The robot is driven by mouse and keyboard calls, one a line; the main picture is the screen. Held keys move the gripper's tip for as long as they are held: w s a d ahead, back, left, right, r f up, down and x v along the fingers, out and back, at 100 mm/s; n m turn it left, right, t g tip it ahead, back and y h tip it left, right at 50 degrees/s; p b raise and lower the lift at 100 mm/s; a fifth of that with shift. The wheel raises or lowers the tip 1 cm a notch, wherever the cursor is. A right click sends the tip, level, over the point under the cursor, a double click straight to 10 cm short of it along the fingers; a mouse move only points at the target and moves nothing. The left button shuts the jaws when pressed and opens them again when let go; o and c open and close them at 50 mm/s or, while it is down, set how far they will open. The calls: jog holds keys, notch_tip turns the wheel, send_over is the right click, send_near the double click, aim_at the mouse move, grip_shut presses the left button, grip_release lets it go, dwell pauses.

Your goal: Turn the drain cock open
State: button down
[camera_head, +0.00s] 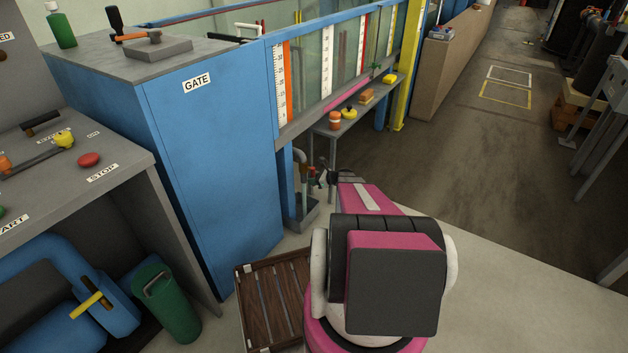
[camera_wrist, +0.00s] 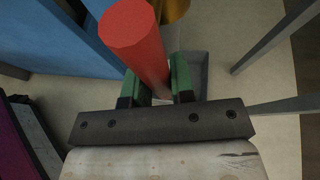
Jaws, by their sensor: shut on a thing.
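The drain cock's red handle (camera_wrist: 138,35) is a round red bar in the wrist view, and it runs up and to the left from between my fingers. Part of a brass-coloured body (camera_wrist: 172,9) shows behind it at the top edge. My gripper (camera_wrist: 157,80) has green fingertips, one on each side of the red handle, and is shut on it. In the head view my gripper (camera_head: 324,179) is small and partly hidden by my arm, beside the grey drain pipe (camera_head: 301,168). How far the cock is turned cannot be told.
A grey open tray (camera_head: 303,214) sits on the floor below the pipe. The blue GATE cabinet (camera_head: 215,150) stands close on the left. A grey side table (camera_head: 350,130) with small items stands behind. A wooden slatted crate (camera_head: 272,295) lies near my base. Floor to the right is clear.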

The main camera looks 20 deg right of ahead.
dwell(0.5)
jog(key=c, duration=1)
grip_release()
jog(key=shift+s, duration=0.1)
jog(key=v, duration=1)
jog(key=shift+s+d+r, duration=0.1)
jog(key=shift+s+d, duration=0.05)
jog(key=shift+d, duration=0.1)
jog(key=s+a+r+n+g+h, duration=0.1)
jog(key=s+a+r+n+g, duration=0.1)
jog(key=s+a+r+n, duration=0.3)
jog(key=a+r+n+g, duration=0.1)
jog(key=a+n+g, duration=0.1)
jog(key=a, duration=0.5)
jog(key=s+a+r+n+g+h, duration=0.1)
jog(key=s+a+r+n+h, duration=0.2)
jog(key=s+n, duration=0.3)
jog(key=s+a+r+n+g+h, duration=0.2)
jog(key=s+a+r+n+h, duration=0.1)
jog(key=s+a+r+n, duration=0.3)
jog(key=s+a+r+n+g+h, duration=0.2)
jog(key=s+a+r+n+h, duration=0.1)
jog(key=s+a+r+n, duration=0.1)
jog(key=shift+s+a+r+n, duration=0.1)
jog(key=shift+s+a+n, duration=0.2)
jog(key=shift+s+n, duration=0.45)
jog(key=shift+s+a+r+n, duration=0.1)
jog(key=shift+s+a+n, duration=0.25)
jog(key=shift+s+n, duration=0.35)
